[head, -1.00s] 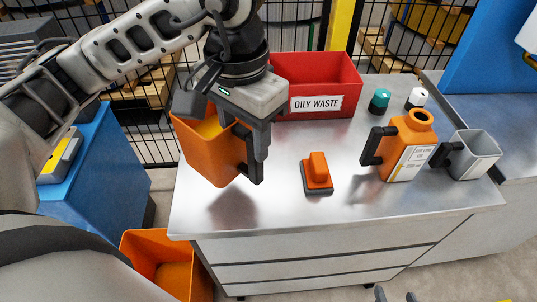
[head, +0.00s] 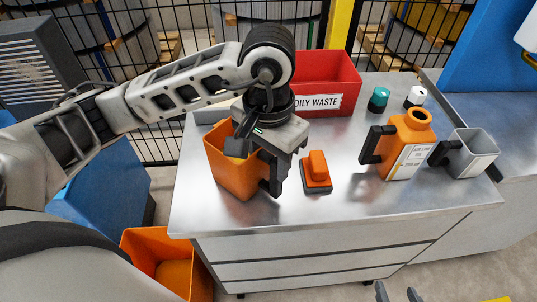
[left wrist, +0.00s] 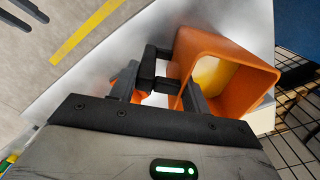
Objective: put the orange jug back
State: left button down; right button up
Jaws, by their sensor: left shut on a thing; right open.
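The orange jug (head: 229,170), open-topped and square with a dark handle, is on or just above the left part of the steel bench top; I cannot tell if it touches. My left gripper (head: 277,172) is shut on its handle. In the left wrist view, the gripper (left wrist: 158,82) has the dark handle between its fingers, and the jug (left wrist: 235,54) shows yellow inside. My right gripper (head: 396,293) is open and empty at the bottom edge, in front of the bench and away from the jug.
An orange-tipped block (head: 317,172) stands just right of the jug. A labelled orange can (head: 408,150) and a grey jug (head: 477,153) stand further right. A red OILY WASTE bin (head: 335,75) is behind, beside teal (head: 379,99) and white (head: 417,97) caps. The bench front is clear.

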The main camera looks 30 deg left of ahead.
pick_arm(q)
jog(key=shift+f+b, duration=0.2)
jog(key=shift+b, duration=0.2)
jog(key=c, duration=0.7)
grip_release()
jog(key=shift+r, duration=0.1)
pick_arm(e)
jog(key=shift+f, duration=0.15)
pick_arm(q)
jog(key=shift+r+p, duration=0.35)
jog(key=shift+p, duration=0.2)
notch_tip(320, 180, up, 12)
jog(key=shift+f, duration=0.2)
pick_arm(e)
jog(key=shift+s, duration=0.15)
pick_arm(q)
jog(key=shift+s, duration=0.1)
pick_arm(e)
jog(key=shift+r, duration=0.2)
